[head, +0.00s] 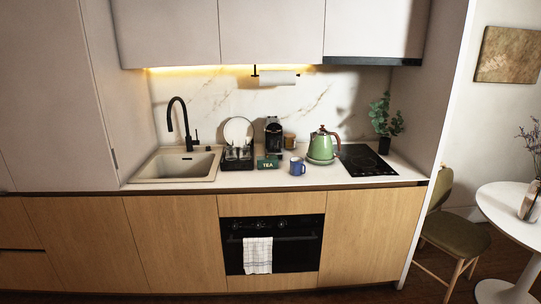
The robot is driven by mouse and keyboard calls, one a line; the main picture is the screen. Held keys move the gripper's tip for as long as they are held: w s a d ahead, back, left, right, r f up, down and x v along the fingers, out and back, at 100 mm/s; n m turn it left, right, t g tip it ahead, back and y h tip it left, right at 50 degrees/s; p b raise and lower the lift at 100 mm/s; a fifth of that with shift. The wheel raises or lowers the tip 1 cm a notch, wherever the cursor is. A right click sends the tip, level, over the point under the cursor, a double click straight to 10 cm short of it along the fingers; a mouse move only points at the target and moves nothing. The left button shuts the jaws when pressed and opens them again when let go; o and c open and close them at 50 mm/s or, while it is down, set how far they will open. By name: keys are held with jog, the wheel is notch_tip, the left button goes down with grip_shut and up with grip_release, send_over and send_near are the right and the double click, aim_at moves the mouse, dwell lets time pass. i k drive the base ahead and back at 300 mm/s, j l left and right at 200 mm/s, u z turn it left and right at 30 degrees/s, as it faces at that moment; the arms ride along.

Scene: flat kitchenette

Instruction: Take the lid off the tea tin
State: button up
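The tea tin (268,163) is a small dark green box with the word TEA on its front. It sits on the kitchenette counter, between the dish rack and the blue mug, in front of the coffee machine. It is too small here to tell the lid from the body. My gripper is not in view.
A blue mug (297,166) stands close to the right of the tin, and a green kettle (322,146) behind it. A dish rack (237,154) is on the left, beside the sink (176,166). A coffee machine (273,135) stands behind. Wall cabinets (270,32) hang above.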

aim_at(267, 157)
jog(key=i+j+z, duration=0.2)
jog(key=i+j, duration=0.35)
jog(key=i, duration=0.25)
jog(key=i+j+z, duration=0.15)
jog(key=i+j, duration=0.55)
jog(key=i, duration=0.1)
